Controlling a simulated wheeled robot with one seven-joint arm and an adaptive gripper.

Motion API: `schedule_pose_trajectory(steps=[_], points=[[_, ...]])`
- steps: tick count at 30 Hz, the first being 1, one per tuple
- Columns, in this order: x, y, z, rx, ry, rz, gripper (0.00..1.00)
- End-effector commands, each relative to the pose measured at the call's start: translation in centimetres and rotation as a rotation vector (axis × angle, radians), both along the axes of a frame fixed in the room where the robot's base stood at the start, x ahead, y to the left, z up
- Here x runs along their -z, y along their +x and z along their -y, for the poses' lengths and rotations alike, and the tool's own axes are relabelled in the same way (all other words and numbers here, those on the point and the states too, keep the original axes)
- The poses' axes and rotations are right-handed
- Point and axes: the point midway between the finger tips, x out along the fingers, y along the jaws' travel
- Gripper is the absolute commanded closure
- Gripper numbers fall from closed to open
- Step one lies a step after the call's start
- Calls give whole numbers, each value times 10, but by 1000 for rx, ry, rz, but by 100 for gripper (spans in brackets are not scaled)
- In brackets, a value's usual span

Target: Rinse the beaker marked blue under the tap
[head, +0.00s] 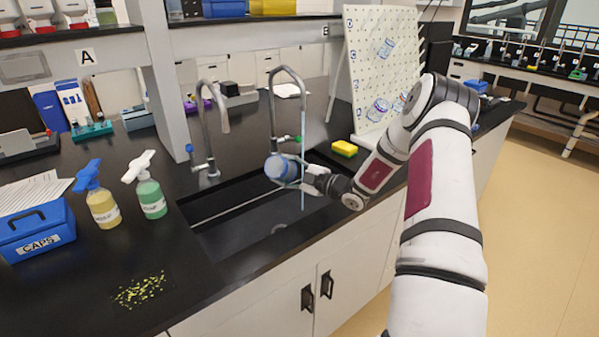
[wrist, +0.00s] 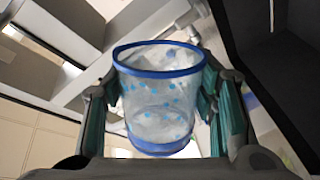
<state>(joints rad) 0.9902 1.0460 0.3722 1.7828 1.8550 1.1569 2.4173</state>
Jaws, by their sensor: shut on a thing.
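My gripper (head: 306,180) is shut on the clear beaker with blue bands (head: 281,168), above the black sink (head: 240,222). The beaker lies tilted well over. In the wrist view the beaker (wrist: 158,98) sits between both fingers, with a blue rim, a blue band and blue dots on its wall. The right tap (head: 272,100) arches over the sink, and a thin pale-blue water stream (head: 303,145) falls from its spout. The stream passes close by the beaker and gripper; I cannot tell whether it enters the beaker. The left tap (head: 205,125) shows no stream.
A yellow sponge (head: 344,148) and a pegboard with beakers (head: 380,65) stand right of the sink. Two spray bottles (head: 103,208) (head: 150,195), a blue caps box (head: 37,232) and yellow-green crumbs (head: 140,291) are on the left counter. A shelf post (head: 165,70) rises behind.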

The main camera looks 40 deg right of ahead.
Motion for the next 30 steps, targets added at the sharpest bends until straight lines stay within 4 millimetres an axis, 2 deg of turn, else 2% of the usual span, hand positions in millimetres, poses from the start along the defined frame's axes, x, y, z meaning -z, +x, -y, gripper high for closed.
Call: schedule_pose_trajectory(steps=[5,30], points=[[0,0,1,1,-167,67,74],[1,0,2,3,-1220,494,74]])
